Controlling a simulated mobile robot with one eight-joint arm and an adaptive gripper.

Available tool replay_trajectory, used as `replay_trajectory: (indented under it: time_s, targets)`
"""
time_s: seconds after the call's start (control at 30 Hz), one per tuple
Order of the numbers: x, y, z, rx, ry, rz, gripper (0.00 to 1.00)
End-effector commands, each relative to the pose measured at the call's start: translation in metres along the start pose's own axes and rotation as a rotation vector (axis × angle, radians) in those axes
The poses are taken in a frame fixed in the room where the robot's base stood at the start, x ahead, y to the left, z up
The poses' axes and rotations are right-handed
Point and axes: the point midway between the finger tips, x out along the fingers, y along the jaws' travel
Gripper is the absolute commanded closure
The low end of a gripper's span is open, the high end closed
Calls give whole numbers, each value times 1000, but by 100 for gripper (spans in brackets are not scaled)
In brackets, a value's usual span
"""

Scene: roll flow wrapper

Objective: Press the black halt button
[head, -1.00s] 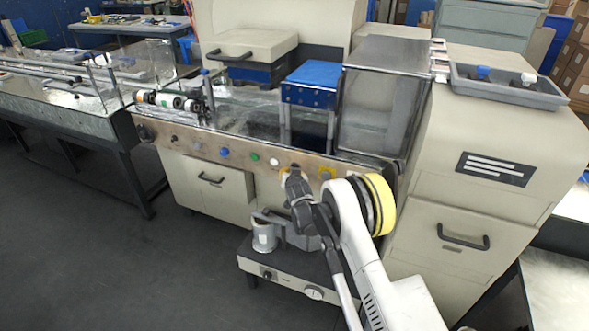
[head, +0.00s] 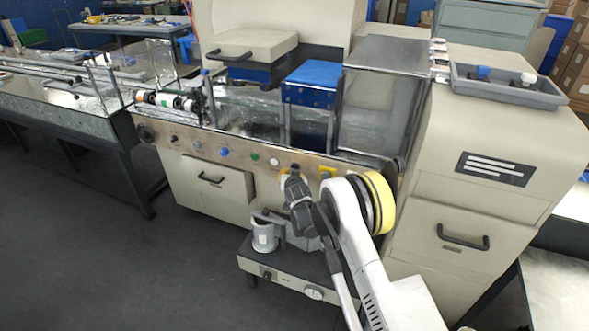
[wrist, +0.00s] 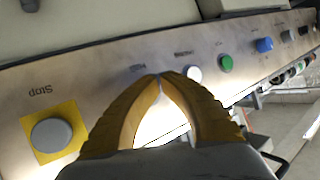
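My gripper (wrist: 158,78) is at the control panel (head: 240,160) of the wrapper. Its two yellow fingers meet at the tips, with nothing seen held between them. In the wrist view the fingers cover the panel spot just below a small label (wrist: 138,68). I cannot clearly see a black halt button; one may be hidden behind the fingers. A grey button on a yellow plate (wrist: 70,112), labelled "Stop", is left of the fingers. It also shows right of my gripper in the head view (head: 326,172). I cannot tell whether the fingertips touch the panel.
A white button (wrist: 190,74) is close right of the fingers, then a green button (wrist: 226,63), a blue one (wrist: 264,45) and darker knobs. Below the panel in the head view, a low unit (head: 285,278) carries a metal cup (head: 264,238). Open floor lies left.

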Motion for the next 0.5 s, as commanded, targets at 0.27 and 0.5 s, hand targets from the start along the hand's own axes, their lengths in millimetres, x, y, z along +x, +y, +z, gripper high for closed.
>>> replay_trajectory:
  time_s: [0.27,0.5]
  targets:
    - [-4,-2,2,0,0,0,100]
    - [-10,-6,5,-1,0,-1,100]
